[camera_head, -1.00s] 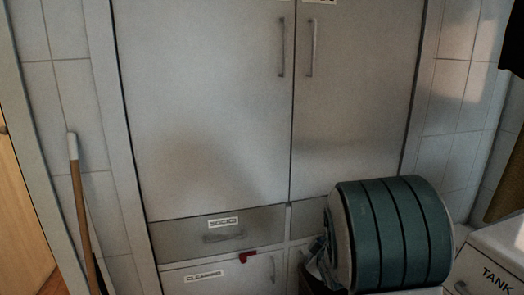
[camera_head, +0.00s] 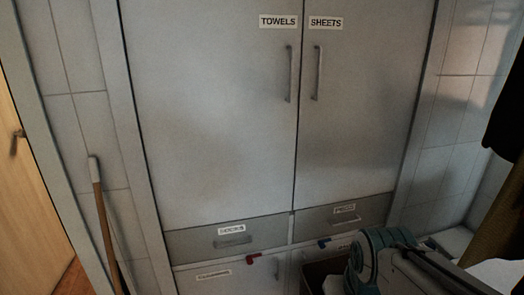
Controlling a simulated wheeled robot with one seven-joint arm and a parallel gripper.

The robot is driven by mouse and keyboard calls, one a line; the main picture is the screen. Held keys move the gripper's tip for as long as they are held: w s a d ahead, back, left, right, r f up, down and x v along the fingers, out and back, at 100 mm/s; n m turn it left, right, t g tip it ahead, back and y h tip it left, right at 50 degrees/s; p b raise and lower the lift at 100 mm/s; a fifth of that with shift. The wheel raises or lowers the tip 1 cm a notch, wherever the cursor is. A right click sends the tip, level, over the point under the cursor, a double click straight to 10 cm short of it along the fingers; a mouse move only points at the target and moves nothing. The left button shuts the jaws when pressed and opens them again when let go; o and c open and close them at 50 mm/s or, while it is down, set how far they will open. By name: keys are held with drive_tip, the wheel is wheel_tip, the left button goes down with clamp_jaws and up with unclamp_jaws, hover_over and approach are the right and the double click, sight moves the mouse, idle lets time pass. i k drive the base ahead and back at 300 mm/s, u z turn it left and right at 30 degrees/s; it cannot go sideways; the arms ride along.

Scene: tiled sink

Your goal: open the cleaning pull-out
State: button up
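The cleaning pull-out (camera_head: 230,285) is at the bottom of the cabinet, with a white label that reads roughly "CLEANING". Its front looks flush with the cabinet, and its lower part is cut off by the picture's bottom edge. A small red piece (camera_head: 254,258) sits at its top edge, right of the label. A thin upright handle seems to show near its right edge. My arm, teal and grey, fills the lower right. No gripper fingers can be made out.
Above are two drawers, the left (camera_head: 228,238) and the right (camera_head: 343,215), then tall TOWELS (camera_head: 205,120) and SHEETS (camera_head: 365,110) doors, all closed. A small blue piece (camera_head: 323,243) sits right of the red one. A wooden-handled stick (camera_head: 104,225) leans on tiles at left.

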sight(266, 275)
drive_tip(key=z, duration=0.5)
drive_tip(key=k, duration=1.1)
drive_tip(key=u, duration=0.7)
drive_tip(key=i, duration=1.45)
drive_tip(key=z, duration=0.25)
